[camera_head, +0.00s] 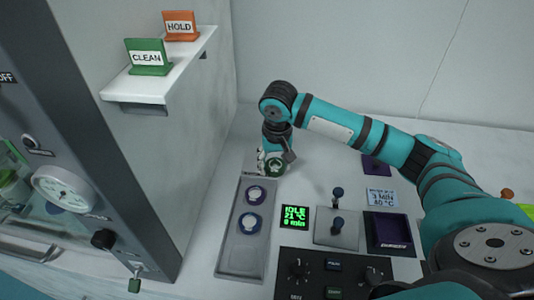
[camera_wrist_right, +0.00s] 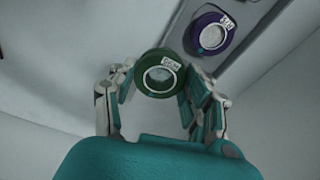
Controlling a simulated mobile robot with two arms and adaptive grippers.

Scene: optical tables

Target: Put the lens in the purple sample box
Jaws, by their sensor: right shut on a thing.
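My right gripper (camera_head: 267,163) is shut on a lens with a green ring (camera_head: 275,168), just beyond the far end of the grey tray. In the right wrist view the green-ringed lens (camera_wrist_right: 159,74) sits between both fingers of the gripper (camera_wrist_right: 160,90), with a small white label on its rim. A dark purple open box (camera_head: 390,246) stands to the right on the table, apart from the gripper. Another purple object (camera_head: 376,166) lies behind it, partly hidden by my right arm. My left gripper is not in view.
The grey tray (camera_head: 234,262) holds two purple-ringed lenses (camera_head: 255,193), (camera_head: 249,222); one also shows in the wrist view (camera_wrist_right: 209,33). A green display (camera_head: 295,217), a plate with knobs (camera_head: 337,238) and a black control panel (camera_head: 320,272) surround the box. A tall cabinet (camera_head: 110,150) stands left.

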